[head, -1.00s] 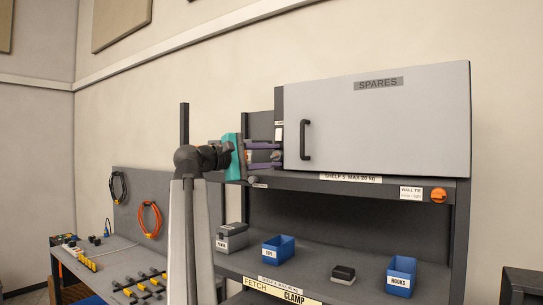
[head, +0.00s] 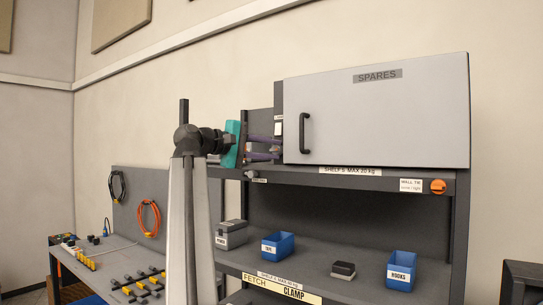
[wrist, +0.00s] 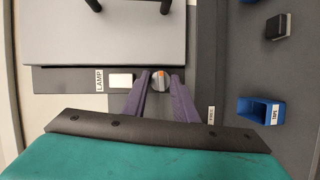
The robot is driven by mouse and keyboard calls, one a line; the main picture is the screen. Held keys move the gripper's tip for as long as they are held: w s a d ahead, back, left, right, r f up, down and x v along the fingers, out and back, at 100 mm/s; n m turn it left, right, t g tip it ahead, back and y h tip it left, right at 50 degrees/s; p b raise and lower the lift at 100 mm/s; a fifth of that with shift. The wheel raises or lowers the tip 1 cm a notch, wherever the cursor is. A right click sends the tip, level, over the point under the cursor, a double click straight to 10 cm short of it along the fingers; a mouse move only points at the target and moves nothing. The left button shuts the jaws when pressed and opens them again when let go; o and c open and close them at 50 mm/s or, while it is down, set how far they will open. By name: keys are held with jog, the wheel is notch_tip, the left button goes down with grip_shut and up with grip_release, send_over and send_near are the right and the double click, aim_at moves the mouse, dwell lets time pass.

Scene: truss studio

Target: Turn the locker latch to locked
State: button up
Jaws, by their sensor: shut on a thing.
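The locker is the grey SPARES cabinet (head: 390,110), its door shut, with a dark handle (head: 305,133) at the left. Its latch looks to be the round grey knob (wrist: 160,84) with an orange mark, on the dark strip beside the door in the wrist view. My gripper (wrist: 161,80) has its two purple fingers on either side of this knob, shut on it. In the head view my gripper (head: 279,149) reaches the strip left of the door, its teal body tilted; the knob is mostly hidden there. I cannot read any locked marking.
A white switch (wrist: 121,80) labelled LAMP sits close beside the knob. The shelf edge (head: 350,175) runs just below the locker, with an orange WALL TIE knob (head: 438,187) at right. Blue bins (head: 278,246) and (head: 401,271) stand on the lower shelf.

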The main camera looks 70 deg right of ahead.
jog(key=shift+m, duration=0.4)
jog(key=o, duration=0.8)
jog(key=shift+c, duration=0.2)
jog(key=shift+a, duration=0.1)
jog(key=b+v, duration=0.3)
jog(key=v, duration=1)
jog(key=shift+w+a+r, duration=0.2)
jog(key=shift+a, duration=0.05)
